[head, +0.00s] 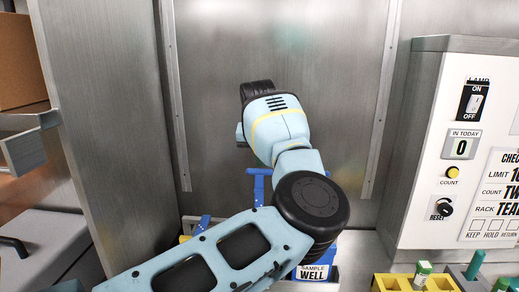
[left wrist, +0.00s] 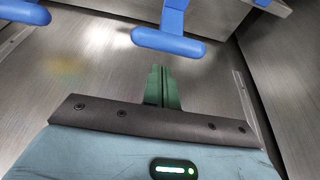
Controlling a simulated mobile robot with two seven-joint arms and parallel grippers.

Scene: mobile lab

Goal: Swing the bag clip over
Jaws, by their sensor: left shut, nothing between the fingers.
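My left gripper (left wrist: 161,70) shows in the left wrist view as green fingers pressed together with nothing between them. In the head view my left arm hides its fingers. A blue T-shaped part (left wrist: 168,42), which may be the bag clip, is just beyond the fingertips in the left wrist view, apart from them as far as I can see. A second blue bar (left wrist: 22,10) is at the upper left. In the head view blue pieces (head: 259,187) show behind and below my arm, partly covered by it. I cannot tell which one is the clip. My right gripper is not in view.
A metal cabinet wall (head: 225,60) stands behind my arm. A white control panel (head: 435,150) stands at right, above a yellow rack (head: 390,283) with green-capped vials (head: 423,268). A grey case (head: 45,240) is at left.

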